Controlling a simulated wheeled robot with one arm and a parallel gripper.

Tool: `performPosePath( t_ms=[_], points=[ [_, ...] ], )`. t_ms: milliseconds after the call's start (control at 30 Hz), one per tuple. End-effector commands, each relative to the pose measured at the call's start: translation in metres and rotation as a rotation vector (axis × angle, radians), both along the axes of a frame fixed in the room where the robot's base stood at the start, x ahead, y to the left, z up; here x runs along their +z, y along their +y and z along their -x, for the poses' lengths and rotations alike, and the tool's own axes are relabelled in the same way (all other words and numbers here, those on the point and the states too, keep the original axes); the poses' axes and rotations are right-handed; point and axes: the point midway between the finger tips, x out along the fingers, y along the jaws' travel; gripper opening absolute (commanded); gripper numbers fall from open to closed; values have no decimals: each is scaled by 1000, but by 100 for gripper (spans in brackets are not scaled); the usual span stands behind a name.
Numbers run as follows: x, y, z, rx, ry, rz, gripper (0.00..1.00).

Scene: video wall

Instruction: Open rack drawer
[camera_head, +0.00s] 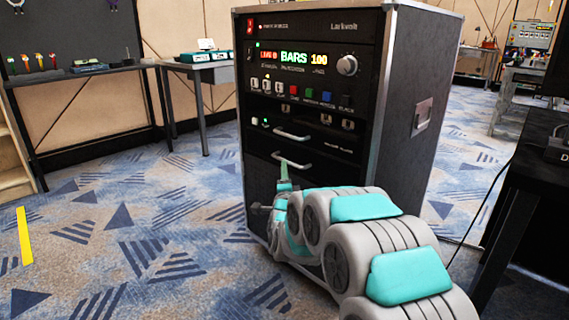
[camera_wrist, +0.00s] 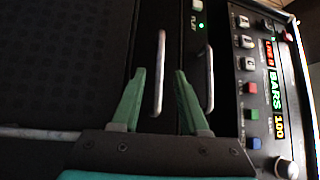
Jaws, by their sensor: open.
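The black rack (camera_head: 300,90) stands upright in the middle of the head view. Its front has two drawers, each with a silver bar handle: an upper handle (camera_head: 292,134) and a lower handle (camera_head: 291,160). Both drawers look closed. My gripper (camera_head: 284,176) is at the rack front by the lower handle, partly hidden by my own arm. In the wrist view the rack appears sideways. There my open gripper (camera_wrist: 160,70) has its green fingers on either side of the lower handle (camera_wrist: 158,85). The upper handle (camera_wrist: 210,80) lies right of the right finger. Contact cannot be told.
Lit displays and colored buttons (camera_head: 310,95) sit above the drawers. A dark table (camera_head: 528,175) stands close on the right. A desk (camera_head: 200,70) with a teal device is behind at left. The carpet (camera_head: 120,220) left of the rack is clear.

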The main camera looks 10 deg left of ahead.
Motion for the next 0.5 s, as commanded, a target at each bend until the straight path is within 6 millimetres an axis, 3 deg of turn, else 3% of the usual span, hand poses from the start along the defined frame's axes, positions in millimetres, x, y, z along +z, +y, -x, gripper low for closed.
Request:
performPosePath(
  t_ms=[500],
  points=[
    [7, 7, -57, 1, 1, 2, 44]
  ],
)
